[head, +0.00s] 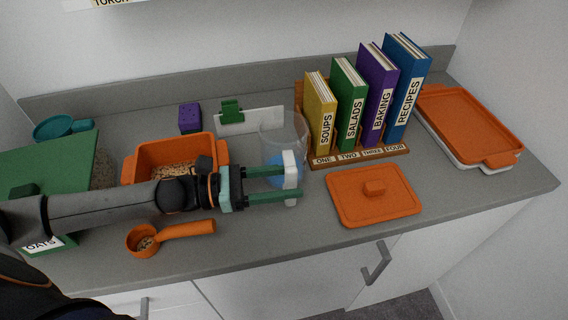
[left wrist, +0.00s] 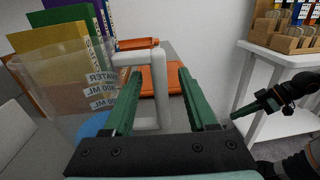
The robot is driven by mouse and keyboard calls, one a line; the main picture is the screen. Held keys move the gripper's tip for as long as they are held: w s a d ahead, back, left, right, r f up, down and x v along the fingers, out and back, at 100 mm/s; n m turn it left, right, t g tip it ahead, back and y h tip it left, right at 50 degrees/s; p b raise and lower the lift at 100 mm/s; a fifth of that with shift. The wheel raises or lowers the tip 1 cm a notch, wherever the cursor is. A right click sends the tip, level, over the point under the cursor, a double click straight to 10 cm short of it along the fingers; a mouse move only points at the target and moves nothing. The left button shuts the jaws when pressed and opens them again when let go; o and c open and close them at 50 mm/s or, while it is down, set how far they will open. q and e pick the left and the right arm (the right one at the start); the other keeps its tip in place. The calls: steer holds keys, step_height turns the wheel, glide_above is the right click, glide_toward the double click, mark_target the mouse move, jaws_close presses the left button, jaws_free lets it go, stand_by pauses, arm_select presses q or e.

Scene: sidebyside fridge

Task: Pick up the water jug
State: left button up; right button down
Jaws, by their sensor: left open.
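The water jug (head: 284,128) is a clear container with blue at its base and a white handle (head: 290,172), standing upright on the counter. In the left wrist view the jug (left wrist: 72,88) shows at the left with its printed labels, and its white handle (left wrist: 160,85) stands between my green fingers. My left gripper (head: 297,184) is open around the handle, its fingers on either side, with gaps visible in the wrist view. My right gripper (left wrist: 245,104) shows only at the right of the wrist view; its jaw opening is unclear.
Behind the jug a rack (head: 360,155) holds several upright books. An orange lid (head: 350,205) lies to the right, an orange bin (head: 215,150) and scoop (head: 150,238) to the left. A green clip (head: 231,110) stands behind. The counter's front edge is close.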

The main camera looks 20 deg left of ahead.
mark_target(297, 180)
arm_select(q)
steer(key=p+x, duration=0.1)
steer(key=x, duration=0.3)
steer(key=shift+d, duration=0.1)
jaws_close()
stand_by(0.3)
stand_by(0.9)
